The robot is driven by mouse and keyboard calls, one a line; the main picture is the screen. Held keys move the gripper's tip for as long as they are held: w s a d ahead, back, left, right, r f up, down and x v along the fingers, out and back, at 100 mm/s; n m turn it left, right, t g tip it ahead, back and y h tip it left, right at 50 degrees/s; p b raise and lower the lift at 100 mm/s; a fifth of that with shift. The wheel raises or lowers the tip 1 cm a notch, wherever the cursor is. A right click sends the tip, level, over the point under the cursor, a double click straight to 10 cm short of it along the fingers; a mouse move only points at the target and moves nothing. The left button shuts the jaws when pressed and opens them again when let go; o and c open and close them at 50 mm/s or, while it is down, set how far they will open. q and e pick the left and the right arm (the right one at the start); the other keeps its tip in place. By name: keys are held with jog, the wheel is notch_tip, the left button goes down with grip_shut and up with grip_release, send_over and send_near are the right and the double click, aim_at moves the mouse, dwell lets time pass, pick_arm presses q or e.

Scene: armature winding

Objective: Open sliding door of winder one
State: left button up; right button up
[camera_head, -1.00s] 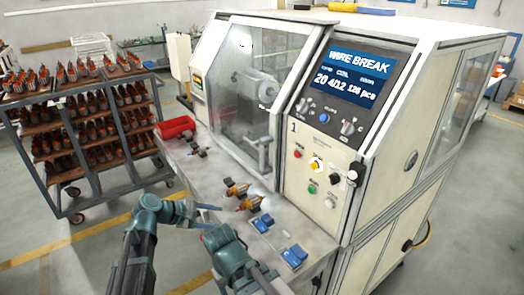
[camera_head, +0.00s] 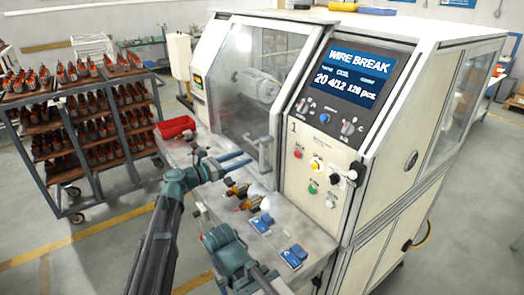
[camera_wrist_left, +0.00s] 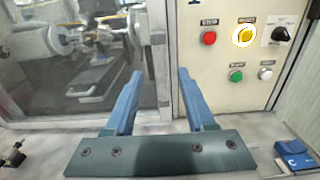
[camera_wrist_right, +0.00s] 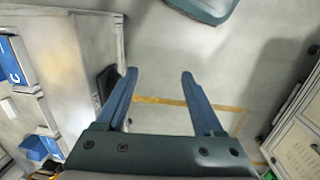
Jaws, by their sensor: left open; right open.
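Winder one (camera_head: 310,135) is a cream machine marked 1, with a screen reading WIRE BREAK. Its transparent sliding door (camera_head: 240,80) covers the winding chamber and appears closed. An upright grey handle (camera_head: 264,153) shows near the door's lower right edge. My left gripper (camera_head: 248,160) is open in front of the door's lower part, close to the handle. In the left wrist view, its fingers (camera_wrist_left: 160,75) point at the door's right frame edge, with nothing between them. My right gripper (camera_wrist_right: 155,75) is open and empty, over the floor in its wrist view.
The control panel has red (camera_wrist_left: 209,38), yellow (camera_wrist_left: 243,36) and green (camera_wrist_left: 236,75) buttons right of the door. Orange armatures (camera_head: 248,203) and blue blocks (camera_head: 294,256) lie on the front ledge. A red bin (camera_head: 175,127) and a loaded rack (camera_head: 80,130) stand left.

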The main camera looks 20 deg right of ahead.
aim_at(261, 150)
pick_arm(q)
jog(key=x, duration=0.9)
grip_shut()
dwell(1.3)
